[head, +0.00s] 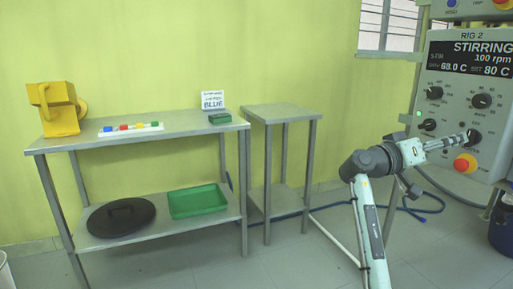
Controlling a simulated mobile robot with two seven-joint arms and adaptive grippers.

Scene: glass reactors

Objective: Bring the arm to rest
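My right arm rises from the lower right, and its gripper (464,139) points right at the front of the RIG 2 control panel (450,113). The fingertips overlap the lower right black knob (475,137) in the picture; I cannot tell whether they touch it. The fingers look close together from this side, but their gap does not show clearly. The panel display (470,59) reads STIRRING, 100 rpm, 68.0 C and SET 80 C. A red button on a yellow base (464,164) sits just below the fingers. My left gripper is not in view.
A blue hose lies on the floor.

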